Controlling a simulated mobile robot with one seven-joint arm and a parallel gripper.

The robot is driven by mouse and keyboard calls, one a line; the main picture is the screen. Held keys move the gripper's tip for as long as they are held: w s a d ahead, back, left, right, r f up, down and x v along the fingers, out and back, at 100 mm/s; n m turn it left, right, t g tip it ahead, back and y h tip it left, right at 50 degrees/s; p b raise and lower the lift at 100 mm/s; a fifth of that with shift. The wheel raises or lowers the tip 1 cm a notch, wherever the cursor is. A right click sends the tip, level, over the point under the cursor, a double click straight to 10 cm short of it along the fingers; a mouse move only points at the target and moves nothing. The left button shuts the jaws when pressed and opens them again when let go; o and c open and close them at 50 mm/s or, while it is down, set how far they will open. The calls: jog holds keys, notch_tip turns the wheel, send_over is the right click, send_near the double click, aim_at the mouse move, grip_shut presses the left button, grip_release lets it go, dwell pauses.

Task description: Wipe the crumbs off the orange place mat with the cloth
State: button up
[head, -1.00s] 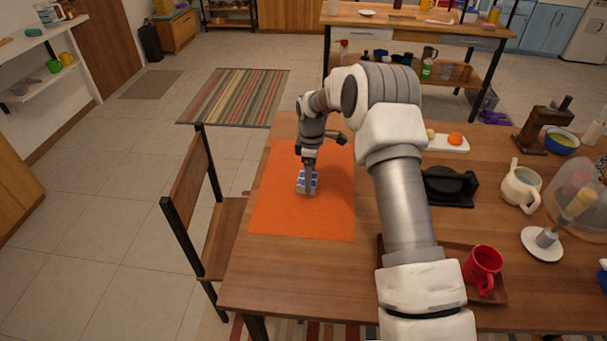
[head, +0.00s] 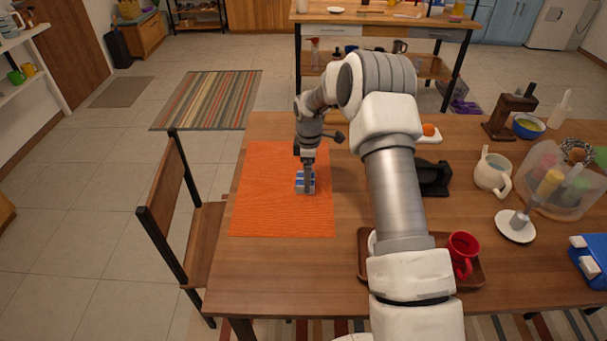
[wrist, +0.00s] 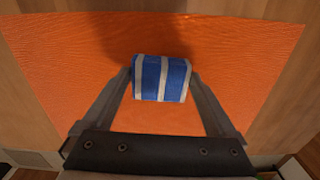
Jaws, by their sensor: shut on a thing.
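The orange place mat (head: 270,210) lies flat on the wooden table near its left end. It also fills much of the wrist view (wrist: 60,60). The cloth (wrist: 160,78), blue with white stripes and folded into a small block, is between the fingers of my gripper (wrist: 160,85). In the head view my gripper (head: 306,188) points down over the right part of the mat, with the cloth (head: 300,181) at its fingertips. The cloth is at or just above the mat; I cannot tell if it touches. No crumbs can be made out on the mat.
A wooden chair (head: 165,195) stands at the table's left side. Right of my arm are a black object (head: 433,178), a tray (head: 473,284) with a red mug (head: 462,252), a cream jug (head: 492,173) and a clear bowl (head: 560,195). The mat's left part is clear.

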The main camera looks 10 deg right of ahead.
jog(key=shift+r+p, duration=1.8)
jog(key=shift+r, duration=1.2)
jog(key=shift+r+p, duration=0.95)
jog(key=shift+r, duration=0.55)
